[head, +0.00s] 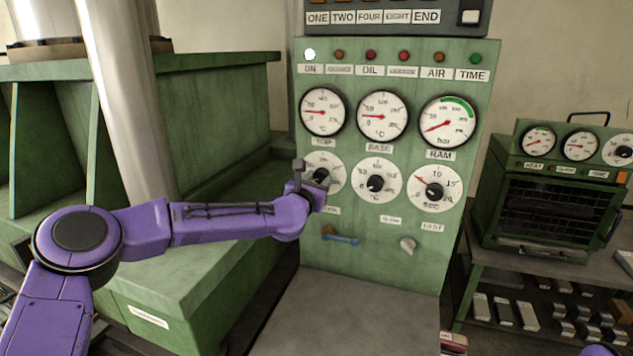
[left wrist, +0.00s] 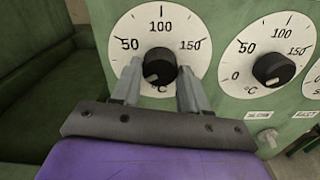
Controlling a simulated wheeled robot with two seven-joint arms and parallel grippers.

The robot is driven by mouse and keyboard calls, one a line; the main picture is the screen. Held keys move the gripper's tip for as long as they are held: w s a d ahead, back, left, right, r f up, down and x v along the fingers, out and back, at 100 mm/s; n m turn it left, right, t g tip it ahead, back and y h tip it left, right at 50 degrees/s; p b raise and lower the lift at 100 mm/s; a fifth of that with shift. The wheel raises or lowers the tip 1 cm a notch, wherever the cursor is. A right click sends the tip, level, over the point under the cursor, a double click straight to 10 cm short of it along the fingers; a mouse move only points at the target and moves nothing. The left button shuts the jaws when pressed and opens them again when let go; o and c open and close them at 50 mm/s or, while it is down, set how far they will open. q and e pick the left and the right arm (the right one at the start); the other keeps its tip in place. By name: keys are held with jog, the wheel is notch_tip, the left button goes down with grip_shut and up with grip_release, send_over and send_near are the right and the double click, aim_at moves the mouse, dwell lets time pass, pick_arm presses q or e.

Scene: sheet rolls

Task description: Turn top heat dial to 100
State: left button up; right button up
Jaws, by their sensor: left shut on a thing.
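The top heat dial is a black knob (left wrist: 159,66) on a white round scale (head: 322,160), under the TOP gauge (head: 322,112) on the green panel. In the left wrist view its scale shows 50, 100 and 150. The knob's pale mark points to the lower left, below 50. My left gripper (head: 317,175) is at this dial, one finger on each side of the knob, shut on it. In the head view the gripper partly hides the knob and scale. The TOP gauge's needle points left. My right gripper is not in view.
A second heat dial (head: 377,184) is close on the right, then a seconds dial (head: 434,189). A blue-handled lever (head: 340,239) and a pale knob (head: 408,244) sit below. A green oven (head: 545,205) stands at the right. A bare grey surface (head: 345,315) lies before the panel.

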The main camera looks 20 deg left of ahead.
pick_arm(q)
jog(key=shift+f+m+b, duration=0.15)
jog(key=shift+m+b, duration=0.5)
jog(key=shift+m, duration=0.25)
jog(key=m+b, duration=0.1)
jog(key=m, duration=0.1)
jog(key=shift+m, duration=0.3)
jog(key=m+b, duration=0.1)
jog(key=m, duration=0.1)
jog(key=shift+m, duration=0.4)
jog(key=m+b, duration=0.1)
jog(key=m, duration=1.5)
jog(key=shift+m+b, duration=0.3)
jog(key=o, duration=1.1)
jog(key=shift+c, duration=0.2)
